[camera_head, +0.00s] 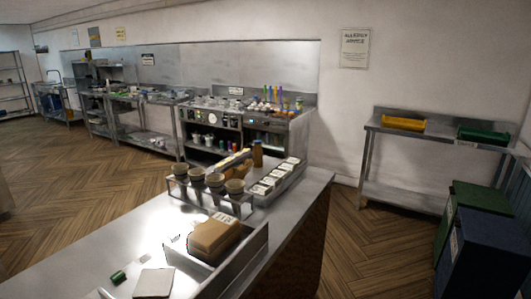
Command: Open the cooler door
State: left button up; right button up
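I cannot make out a cooler or a cooler door in the head view. Neither of my grippers is in view. The near counter (302,205) hides part of the floor and whatever stands low behind it.
The counter bears a cup rack (246,212), a brown package (212,240) and a green item (118,277). Behind stands a steel station (238,148) with shelves. At the right are a steel table (400,193), a green bin (484,196) and a blue bin (482,250). The left floor (85,185) is clear.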

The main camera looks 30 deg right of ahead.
aim_at(287, 134)
jog(key=l+z, duration=0.25)
jog(key=z, duration=0.15)
jog(key=i+l+z, duration=0.45)
jog(key=l, duration=0.2)
jog(key=i+l+z, duration=0.4)
jog(key=i+l, duration=0.15)
jog(key=i+l+z, duration=0.3)
jog(key=i+z, duration=0.15)
jog(key=i, duration=0.15)
jog(key=i+u, duration=0.1)
jog(key=i, duration=0.55)
jog(key=i+l+u, duration=0.15)
jog(key=i, duration=0.5)
jog(key=i+l+u, duration=0.1)
jog(key=i, duration=0.55)
jog(key=i+j+u, duration=0.15)
jog(key=i+u, duration=0.15)
jog(key=i, duration=0.2)
jog(key=i+u, duration=0.3)
jog(key=i, duration=0.25)
jog(key=i+l+u, duration=0.15)
jog(key=i+u, duration=0.15)
jog(key=i, duration=0.2)
jog(key=i+l+u, duration=0.3)
jog(key=i, duration=0.2)
jog(key=j, duration=0.05)
